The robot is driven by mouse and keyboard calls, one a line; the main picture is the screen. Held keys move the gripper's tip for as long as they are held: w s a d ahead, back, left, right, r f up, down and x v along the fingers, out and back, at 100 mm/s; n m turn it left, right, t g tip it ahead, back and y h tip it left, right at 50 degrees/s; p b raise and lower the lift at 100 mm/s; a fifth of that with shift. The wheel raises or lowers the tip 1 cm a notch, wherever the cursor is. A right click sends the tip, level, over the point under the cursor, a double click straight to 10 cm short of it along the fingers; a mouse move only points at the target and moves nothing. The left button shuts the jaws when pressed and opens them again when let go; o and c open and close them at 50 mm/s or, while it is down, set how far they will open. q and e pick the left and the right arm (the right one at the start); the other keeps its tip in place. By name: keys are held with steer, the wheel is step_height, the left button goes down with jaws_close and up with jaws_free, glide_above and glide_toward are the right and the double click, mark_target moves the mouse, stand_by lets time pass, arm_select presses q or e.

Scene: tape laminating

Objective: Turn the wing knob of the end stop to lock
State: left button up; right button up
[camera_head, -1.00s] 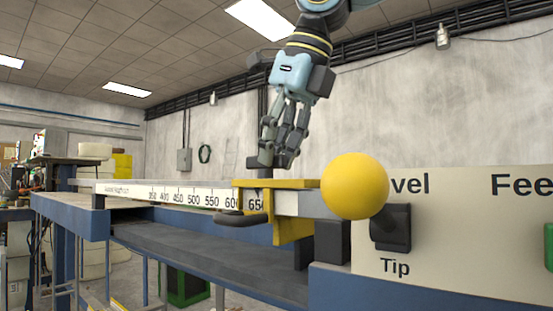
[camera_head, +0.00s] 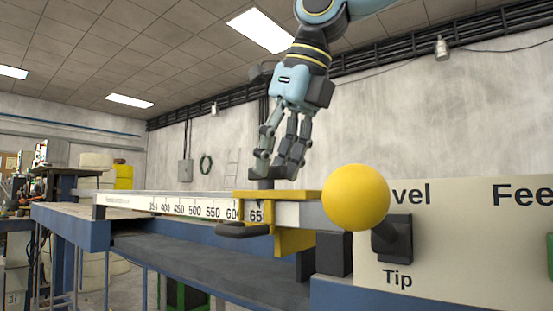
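The yellow end stop (camera_head: 293,196) sits on the white scale rail near the 650 mark. A dark knob (camera_head: 266,183) stands on top of it, partly hidden by fingers, so its wing angle is hard to read. A dark oval handle (camera_head: 243,231) sticks out from the front of the end stop. My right gripper (camera_head: 276,170) points down from above, with its fingertips at or just over the knob. Its fingers are spread, with a gap between them; I cannot tell whether they touch the knob. My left gripper is not in view.
A big yellow ball (camera_head: 356,197) on a dark lever stands close to the right of the end stop, before a cream panel (camera_head: 470,240). The scale rail (camera_head: 150,201) runs left above the blue-framed bench (camera_head: 70,223).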

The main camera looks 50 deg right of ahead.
steer(key=shift+r, duration=0.15)
steer(key=s, duration=1)
steer(key=shift+d+r, duration=0.35)
steer(key=shift+r, duration=0.05)
steer(key=shift+s+d, duration=0.15)
steer(key=shift+s, duration=1.05)
